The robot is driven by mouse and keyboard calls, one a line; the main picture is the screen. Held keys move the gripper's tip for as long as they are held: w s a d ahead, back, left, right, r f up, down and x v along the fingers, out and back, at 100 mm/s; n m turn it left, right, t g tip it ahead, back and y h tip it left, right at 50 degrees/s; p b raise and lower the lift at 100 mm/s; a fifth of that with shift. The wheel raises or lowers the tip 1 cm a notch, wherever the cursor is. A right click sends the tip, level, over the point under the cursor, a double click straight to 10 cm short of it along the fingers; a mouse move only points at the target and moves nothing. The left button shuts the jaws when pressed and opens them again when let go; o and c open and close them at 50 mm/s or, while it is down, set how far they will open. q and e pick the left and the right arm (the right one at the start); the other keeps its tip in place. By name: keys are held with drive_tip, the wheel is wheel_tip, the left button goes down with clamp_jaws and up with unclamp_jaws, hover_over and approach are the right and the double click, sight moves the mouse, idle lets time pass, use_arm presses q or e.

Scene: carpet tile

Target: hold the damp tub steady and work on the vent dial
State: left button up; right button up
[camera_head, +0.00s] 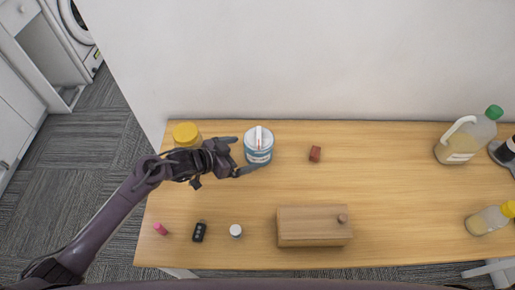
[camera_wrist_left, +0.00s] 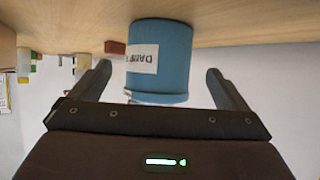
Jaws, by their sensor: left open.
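The damp tub (camera_head: 258,154) is a blue, round tub with a white lid, standing upright at the back of the wooden table. A pale upright piece on its lid (camera_head: 259,137) looks like the vent dial. In the left wrist view the tub (camera_wrist_left: 172,60) appears upside down, with a white label whose lettering begins like "DAMP". My left gripper (camera_head: 239,156) is open just left of the tub, its fingers pointing at it. In the wrist view the tub lies between the fingertips, with a gap on each side. The lid is hidden there. My right gripper is not in view.
A yellow-lidded jar (camera_head: 185,133) stands close behind my left wrist. A small red block (camera_head: 315,154) lies right of the tub. Bottles (camera_head: 463,141) stand far right.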

sight(246, 153)
use_arm(q)
drive_tip(key=b+x, duration=0.2)
drive_tip(key=x, duration=0.2)
drive_tip(key=shift+d+f, duration=0.2)
drive_tip(key=shift+b+x, duration=0.55)
drive_tip(key=shift+x, duration=0.35)
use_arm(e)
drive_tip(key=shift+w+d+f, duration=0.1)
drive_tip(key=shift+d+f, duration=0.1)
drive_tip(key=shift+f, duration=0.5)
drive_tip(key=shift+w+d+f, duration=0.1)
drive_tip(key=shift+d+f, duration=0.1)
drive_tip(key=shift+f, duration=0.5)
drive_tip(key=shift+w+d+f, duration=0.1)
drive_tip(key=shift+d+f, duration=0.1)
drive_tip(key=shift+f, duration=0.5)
use_arm(q)
drive_tip(key=shift+w+r, duration=0.1)
